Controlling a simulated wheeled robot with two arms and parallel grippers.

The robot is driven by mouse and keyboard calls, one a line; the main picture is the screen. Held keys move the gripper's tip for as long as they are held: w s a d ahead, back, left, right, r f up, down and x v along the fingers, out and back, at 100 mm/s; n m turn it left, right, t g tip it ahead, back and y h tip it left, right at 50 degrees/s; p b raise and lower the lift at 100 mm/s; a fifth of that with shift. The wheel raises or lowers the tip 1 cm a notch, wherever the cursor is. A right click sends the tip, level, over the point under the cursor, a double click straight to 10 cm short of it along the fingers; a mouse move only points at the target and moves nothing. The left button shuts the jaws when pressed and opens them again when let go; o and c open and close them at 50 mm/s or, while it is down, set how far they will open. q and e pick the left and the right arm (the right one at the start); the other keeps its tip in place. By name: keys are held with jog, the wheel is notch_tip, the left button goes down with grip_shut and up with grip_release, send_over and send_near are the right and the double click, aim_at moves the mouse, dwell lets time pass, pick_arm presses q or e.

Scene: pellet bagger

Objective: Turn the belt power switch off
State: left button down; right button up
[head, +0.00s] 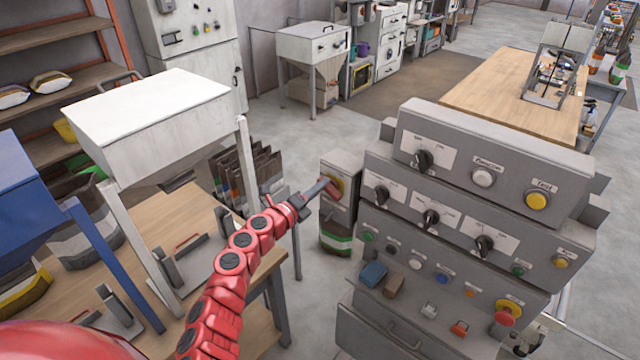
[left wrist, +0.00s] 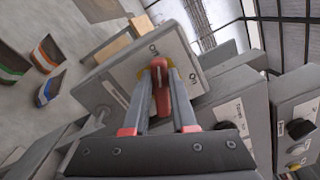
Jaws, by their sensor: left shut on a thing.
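The belt power switch is a red handle (left wrist: 160,88) on a yellow round plate (left wrist: 143,74), set on the face of a grey box (head: 341,172). My left gripper (head: 327,189) reaches in from the left at the box. In the left wrist view its two fingers (left wrist: 160,96) lie on either side of the red handle and are shut on it. Small lettering shows near the plate but is hard to read. In the head view the gripper partly hides the switch. My right gripper is not in view.
A grey control console (head: 470,215) with knobs and buttons stands right of the switch box. A white hopper (head: 150,115) on legs and a wooden bench (head: 190,240) are on the left. Striped bags (head: 250,175) stand behind the arm. Open floor (head: 320,135) lies beyond the box.

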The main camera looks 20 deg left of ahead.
pick_arm(q)
jog(key=n+p, duration=0.1)
jog(key=n, duration=0.1)
jog(key=n+p, duration=0.1)
jog(key=n, duration=0.1)
jog(key=shift+f+n, duration=0.4)
jog(key=shift+a, duration=0.1)
dwell(0.3)
jog(key=c, duration=0.7)
grip_release()
jog(key=shift+w, duration=0.1)
jog(key=shift+c, duration=0.2)
jog(key=shift+w, duration=0.1)
jog(key=shift+b+v, duration=2.05)
jog(key=shift+v, duration=6.7)
